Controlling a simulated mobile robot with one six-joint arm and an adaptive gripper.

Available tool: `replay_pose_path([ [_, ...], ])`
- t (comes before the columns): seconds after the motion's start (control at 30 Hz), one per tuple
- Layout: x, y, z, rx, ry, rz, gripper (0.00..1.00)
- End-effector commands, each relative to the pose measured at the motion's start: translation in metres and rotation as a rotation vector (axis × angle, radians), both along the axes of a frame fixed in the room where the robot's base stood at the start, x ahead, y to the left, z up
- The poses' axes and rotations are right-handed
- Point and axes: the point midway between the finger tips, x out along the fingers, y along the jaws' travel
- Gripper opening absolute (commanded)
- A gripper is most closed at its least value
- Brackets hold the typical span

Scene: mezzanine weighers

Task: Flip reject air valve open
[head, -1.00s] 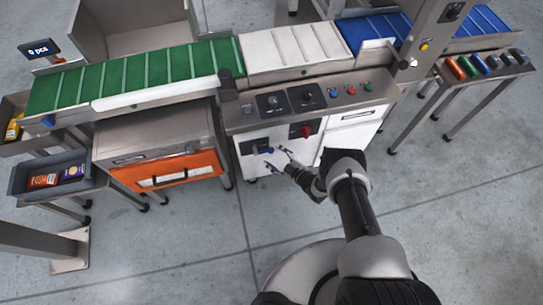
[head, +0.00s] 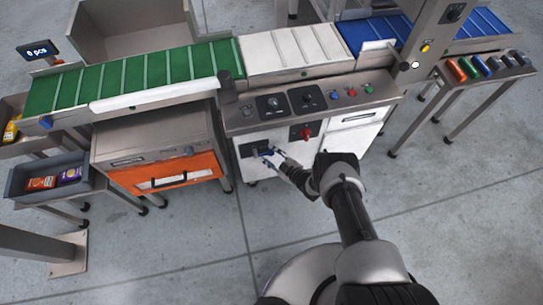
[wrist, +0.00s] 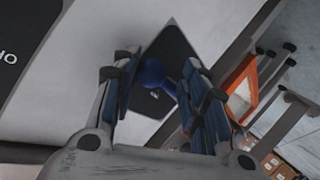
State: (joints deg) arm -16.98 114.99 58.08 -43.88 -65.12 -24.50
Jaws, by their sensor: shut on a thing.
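The reject air valve appears to be the blue-knobbed lever on a dark plate on the white cabinet front. Its blue knob (wrist: 152,73) shows between my fingers in the wrist view, with the dark plate (wrist: 172,50) behind it. My gripper (head: 266,156) reaches the cabinet from the lower right and is shut on this blue handle. In the head view the fingers hide most of the handle. The handle's exact angle cannot be told.
A red-handled switch (head: 305,132) sits on the cabinet to the right. Knobs and buttons line the control panel (head: 322,106) above. An orange-fronted bin unit (head: 190,166) stands to the left. Conveyor belts (head: 150,75) run behind. The floor in front is clear.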

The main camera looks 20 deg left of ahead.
Motion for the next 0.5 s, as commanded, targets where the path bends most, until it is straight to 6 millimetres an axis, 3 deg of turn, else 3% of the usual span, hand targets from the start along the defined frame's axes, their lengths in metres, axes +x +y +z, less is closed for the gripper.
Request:
replay_pose_path([
  [0.5, -0.0004, 0.0, -0.0004, 0.0, 0.002, -0.001, 0.0],
])
